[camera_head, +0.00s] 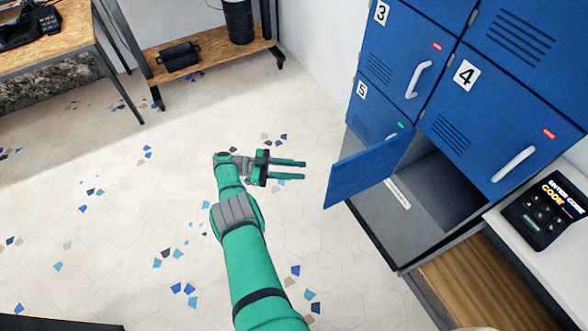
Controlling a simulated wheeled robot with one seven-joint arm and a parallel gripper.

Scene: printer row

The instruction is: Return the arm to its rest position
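My gripper (304,169) is at the end of my green arm, over the tiled floor near the middle of the view. Its two green fingers point right and stand apart with nothing between them. My arm (255,258) reaches up from the bottom edge, stretched out forward. The fingertips are left of an open blue locker door (368,172), with a small gap in the picture between them.
Blue lockers (432,75) stand at the right; one low compartment (445,185) is open and looks empty. A code keypad (548,211) lies on a white surface at right. A wooden desk (52,50) and shelf (222,55) stand at the back left. The floor left is clear.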

